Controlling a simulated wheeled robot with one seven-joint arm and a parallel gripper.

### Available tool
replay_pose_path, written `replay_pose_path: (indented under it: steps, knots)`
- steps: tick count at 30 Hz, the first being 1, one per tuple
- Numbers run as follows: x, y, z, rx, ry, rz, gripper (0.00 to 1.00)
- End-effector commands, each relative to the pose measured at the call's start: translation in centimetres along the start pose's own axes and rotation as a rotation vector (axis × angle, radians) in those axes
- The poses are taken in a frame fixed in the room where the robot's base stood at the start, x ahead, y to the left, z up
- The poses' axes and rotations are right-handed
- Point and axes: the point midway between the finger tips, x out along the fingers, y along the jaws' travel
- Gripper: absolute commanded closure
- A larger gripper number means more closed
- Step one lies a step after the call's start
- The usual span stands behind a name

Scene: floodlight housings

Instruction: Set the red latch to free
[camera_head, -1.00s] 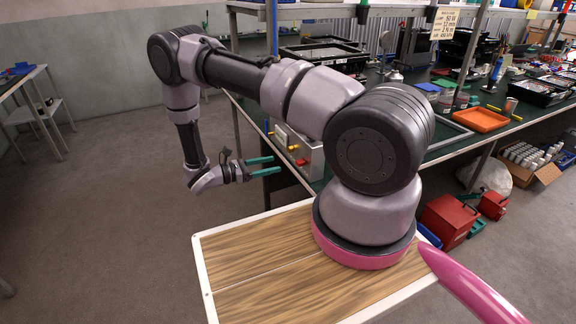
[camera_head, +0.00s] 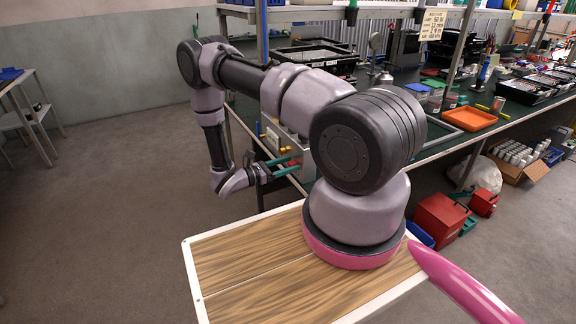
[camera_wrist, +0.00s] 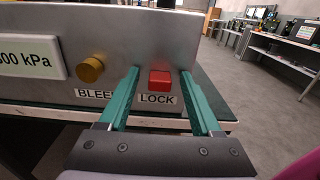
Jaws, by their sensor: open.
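The red latch (camera_wrist: 160,81) is a small block on the front of a grey metal box (camera_wrist: 150,40), above a label reading LOCK (camera_wrist: 157,99). My gripper (camera_wrist: 159,73) is open in the wrist view, with one green finger on each side of the latch. The fingertips reach close to the box face; I cannot tell whether they touch the latch or the face. In the head view my gripper (camera_head: 293,164) is at the box (camera_head: 272,137), and the latch is not clearly visible there.
A brass knob (camera_wrist: 90,69) sits left of the latch, above a partly covered BLEED label. A white kPa plate (camera_wrist: 32,57) is further left. The box rests on the green bench (camera_head: 455,140), which holds an orange tray (camera_head: 469,118). Open floor (camera_head: 110,200) lies left.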

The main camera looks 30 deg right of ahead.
Motion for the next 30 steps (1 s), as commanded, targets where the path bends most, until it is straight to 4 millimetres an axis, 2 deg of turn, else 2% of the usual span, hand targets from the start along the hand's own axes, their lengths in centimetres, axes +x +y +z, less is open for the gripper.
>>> replay_pose_path:
  steps: [7,8,12,13,30]
  knots:
    - [0.1,0.0,0.01,0.0,0.0,0.0,0.35]
    - [0.09,0.0,0.01,0.0,0.0,0.0,0.43]
    - [0.09,0.0,0.01,0.0,0.0,0.0,0.96]
    - [0.09,0.0,0.01,0.0,0.0,0.0,1.0]
    - [0.07,0.01,0.0,0.001,0.0,0.0,1.0]
